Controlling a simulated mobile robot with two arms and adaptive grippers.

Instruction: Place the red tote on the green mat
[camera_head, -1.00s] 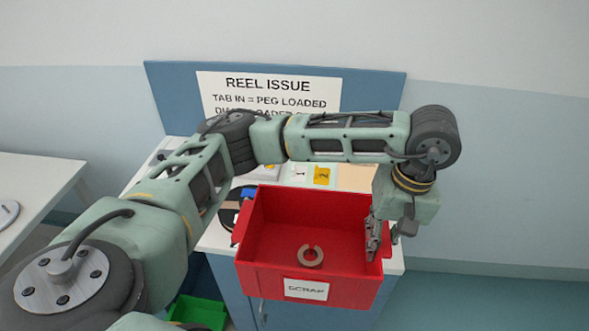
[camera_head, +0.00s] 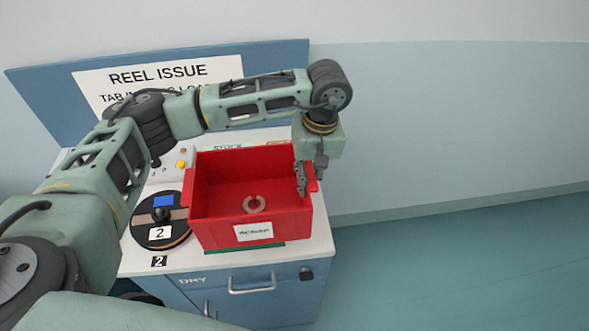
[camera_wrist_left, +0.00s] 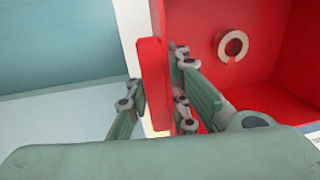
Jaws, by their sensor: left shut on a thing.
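The red tote (camera_head: 222,223) is upright over the right part of the white counter, with a tan C-shaped ring (camera_head: 254,204) inside it. A thin strip of the green mat (camera_head: 258,247) shows along the tote's front bottom edge. The tote hides the rest of the mat, and I cannot tell whether the two touch. My left gripper (camera_head: 304,178) is shut on the tote's right side. In the left wrist view, its fingers (camera_wrist_left: 155,85) stand on both sides of a red tote part (camera_wrist_left: 154,65). My right gripper is not in view.
A black reel station (camera_head: 160,235) marked 2 lies left of the tote. A blue board with a "REEL ISSUE" sign (camera_head: 160,76) stands behind. The counter front (camera_head: 205,283) has drawers. Open floor (camera_head: 460,270) lies to the right.

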